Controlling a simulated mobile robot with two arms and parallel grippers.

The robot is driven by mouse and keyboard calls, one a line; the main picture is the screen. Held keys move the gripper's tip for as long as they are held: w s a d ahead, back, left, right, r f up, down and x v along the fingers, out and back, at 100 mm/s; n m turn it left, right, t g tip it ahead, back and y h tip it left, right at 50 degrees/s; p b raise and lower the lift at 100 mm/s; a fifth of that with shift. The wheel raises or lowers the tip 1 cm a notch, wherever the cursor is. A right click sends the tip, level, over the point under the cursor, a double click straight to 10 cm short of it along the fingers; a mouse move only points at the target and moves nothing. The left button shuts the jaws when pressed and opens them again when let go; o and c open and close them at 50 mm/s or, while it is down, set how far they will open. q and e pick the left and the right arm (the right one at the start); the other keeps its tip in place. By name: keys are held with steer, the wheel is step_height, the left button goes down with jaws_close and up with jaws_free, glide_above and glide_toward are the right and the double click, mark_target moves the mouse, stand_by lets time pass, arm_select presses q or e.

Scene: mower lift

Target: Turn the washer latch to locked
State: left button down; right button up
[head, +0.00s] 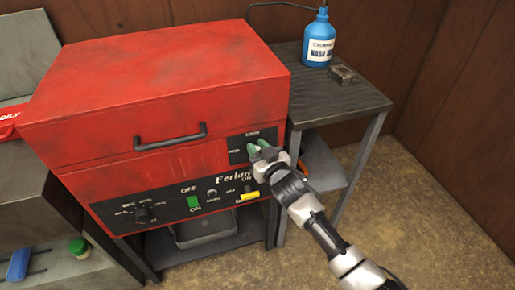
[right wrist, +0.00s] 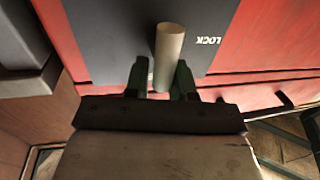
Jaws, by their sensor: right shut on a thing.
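The red washer (head: 165,95) stands at the left and middle of the head view, its lid down. Its latch is on the dark plate (head: 237,156) at the upper right of the front. In the right wrist view the latch handle (right wrist: 168,50) is a pale round bar between the two green fingers of my right gripper (right wrist: 163,80). The word LOCK is printed beside it on the plate. In the head view my right gripper (head: 262,152) is at the plate and hides most of the latch. My left gripper is not in view.
Below the plate are a green switch (head: 193,203), a yellow part (head: 250,195) and a dark knob (head: 143,214). A dark side table (head: 340,98) at the right holds a blue bottle (head: 319,42) and a small dark block (head: 342,74). Open floor lies at the lower right.

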mark_target(245, 150)
steer(key=n+p, duration=0.2)
steer(key=n, duration=0.1)
steer(key=shift+s+a+n+g, duration=0.15)
steer(key=shift+a+n+g, duration=0.15)
steer(key=shift+a+g, duration=0.1)
steer(key=n, duration=0.1)
steer(key=n+h+p, duration=0.1)
steer(key=n+p, duration=0.1)
steer(key=n, duration=0.1)
steer(key=shift+s+a+f, duration=0.15)
steer(key=shift+a+f, duration=0.15)
steer(key=shift+a, duration=0.1)
jaws_close()
steer(key=n, duration=0.1)
steer(key=n+h, duration=0.1)
steer(key=f+n, duration=0.1)
steer(key=shift+s+a+n+h, duration=0.1)
steer(key=shift+a+n+h, duration=0.2)
steer(key=shift+n, duration=0.1)
steer(key=shift+a+f+n+h, duration=0.1)
steer(key=shift+f+n+h, duration=0.2)
steer(key=shift+n, duration=0.8)
steer(key=shift+f+n+h, duration=0.2)
steer(key=shift+n+h, duration=0.2)
steer(key=shift+n, duration=0.7)
steer(key=o, duration=0.8)
jaws_free()
steer(key=shift+o, duration=0.4)
